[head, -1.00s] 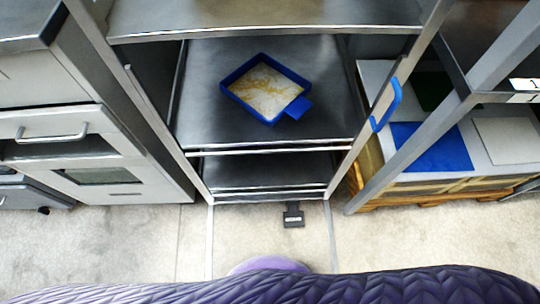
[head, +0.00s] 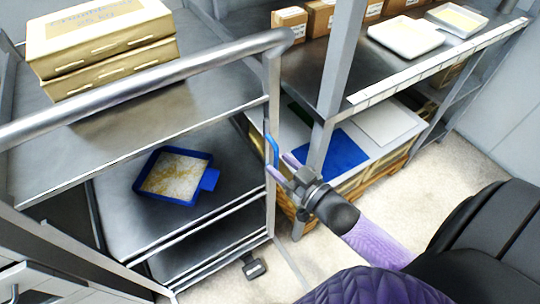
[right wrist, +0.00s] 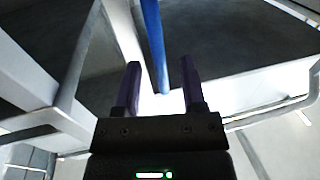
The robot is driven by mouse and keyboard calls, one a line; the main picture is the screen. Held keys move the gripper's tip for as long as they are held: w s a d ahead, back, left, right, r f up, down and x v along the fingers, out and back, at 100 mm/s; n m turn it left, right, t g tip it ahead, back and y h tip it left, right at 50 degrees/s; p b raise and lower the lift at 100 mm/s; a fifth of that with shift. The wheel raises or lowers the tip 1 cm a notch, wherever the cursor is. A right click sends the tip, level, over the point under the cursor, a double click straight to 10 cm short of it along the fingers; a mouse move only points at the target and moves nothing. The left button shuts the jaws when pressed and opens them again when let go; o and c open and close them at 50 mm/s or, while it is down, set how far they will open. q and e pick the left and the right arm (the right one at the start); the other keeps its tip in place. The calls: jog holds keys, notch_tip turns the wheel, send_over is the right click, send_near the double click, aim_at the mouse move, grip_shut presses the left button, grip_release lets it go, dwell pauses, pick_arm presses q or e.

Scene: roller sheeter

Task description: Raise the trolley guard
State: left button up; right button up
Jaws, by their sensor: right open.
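The trolley (head: 75,155) is a grey metal frame with shelves. A blue handle (head: 271,150) is fixed at its right post, low beside the tray level; I take it to be on the guard. My right gripper (head: 279,164) reaches in from the right with its fingertips at the handle's lower end. In the right wrist view the blue handle (right wrist: 154,45) runs down between the two open fingers (right wrist: 161,66). I cannot tell whether they touch it. My left gripper is not in view.
A blue tray (head: 206,187) of pale, crumbly material sits on the trolley's lower shelf. A black pedal (head: 254,268) is near the floor. A rack at right holds white trays (head: 405,38); a blue sheet (head: 334,153) lies below.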

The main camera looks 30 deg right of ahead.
jog(key=shift+w+a+b, duration=0.2)
jog(key=shift+w, duration=0.8)
jog(key=shift+w+a+b, duration=0.15)
jog(key=shift+w+b, duration=0.05)
jog(key=shift+w, duration=0.75)
jog(key=shift+c, duration=0.3)
jog(key=shift+f, duration=0.1)
grip_shut()
jog(key=shift+s, duration=0.1)
